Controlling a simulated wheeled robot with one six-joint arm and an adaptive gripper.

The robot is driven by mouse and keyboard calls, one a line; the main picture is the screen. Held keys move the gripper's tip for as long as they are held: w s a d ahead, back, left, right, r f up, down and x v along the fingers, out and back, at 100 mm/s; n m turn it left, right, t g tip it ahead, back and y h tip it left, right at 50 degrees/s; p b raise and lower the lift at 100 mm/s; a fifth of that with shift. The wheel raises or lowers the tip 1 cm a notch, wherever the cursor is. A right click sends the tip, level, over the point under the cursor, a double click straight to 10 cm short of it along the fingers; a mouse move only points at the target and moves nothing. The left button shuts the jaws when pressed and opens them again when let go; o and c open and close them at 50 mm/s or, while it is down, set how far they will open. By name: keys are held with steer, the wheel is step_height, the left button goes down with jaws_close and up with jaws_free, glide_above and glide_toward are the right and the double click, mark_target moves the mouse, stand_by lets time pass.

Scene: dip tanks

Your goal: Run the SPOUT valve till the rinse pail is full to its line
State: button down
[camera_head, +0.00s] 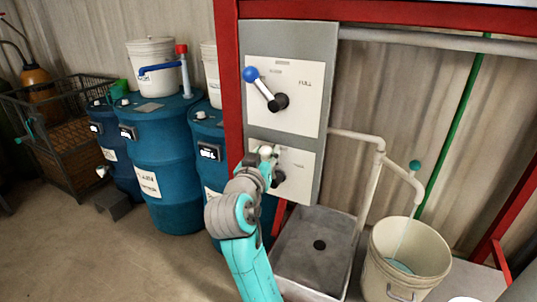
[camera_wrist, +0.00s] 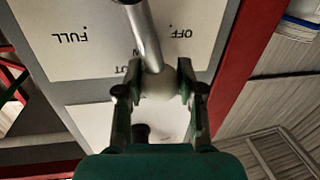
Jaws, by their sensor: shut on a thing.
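The lower valve plate (camera_head: 300,166) on the grey panel carries a lever with a white ball knob (camera_head: 266,150). My gripper (camera_head: 267,158) is shut on this knob. In the wrist view, the white knob (camera_wrist: 160,84) sits between my two fingers (camera_wrist: 158,82), with a metal shaft running up from it. That plate (camera_wrist: 85,50) reads FULL and OFF upside down, and part of a word ending in UT. The cream rinse pail (camera_head: 373,262) stands under the spout pipe (camera_head: 404,184). A thin stream (camera_head: 404,238) falls into it, and pale water (camera_head: 400,267) shows low inside. I cannot make out the fill line.
An upper valve with a blue knob (camera_head: 250,74) sits above on the same panel. A grey sink (camera_head: 300,248) stands below, left of the pail. Blue drums (camera_head: 160,170) and a wire cart (camera_head: 58,130) are to the left. A red frame (camera_head: 227,90) borders the panel.

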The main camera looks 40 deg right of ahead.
steer(key=shift+w+a+f+n+g+y, duration=0.15)
steer(key=shift+w+f+n, duration=0.3)
steer(key=shift+n, duration=0.45)
steer(key=shift+w+a+f+n+g+y, duration=0.1)
steer(key=shift+w+a+f+n+g, duration=0.15)
steer(key=shift+w+n, duration=0.55)
steer(key=shift+w+a+f+n+g+y, duration=0.15)
steer(key=shift+w+f+n, duration=0.3)
steer(key=shift+n, duration=0.55)
steer(key=shift+a, duration=0.1)
steer(key=c, duration=0.7)
jaws_free()
steer(key=v, duration=1.2)
steer(key=shift+f, duration=0.15)
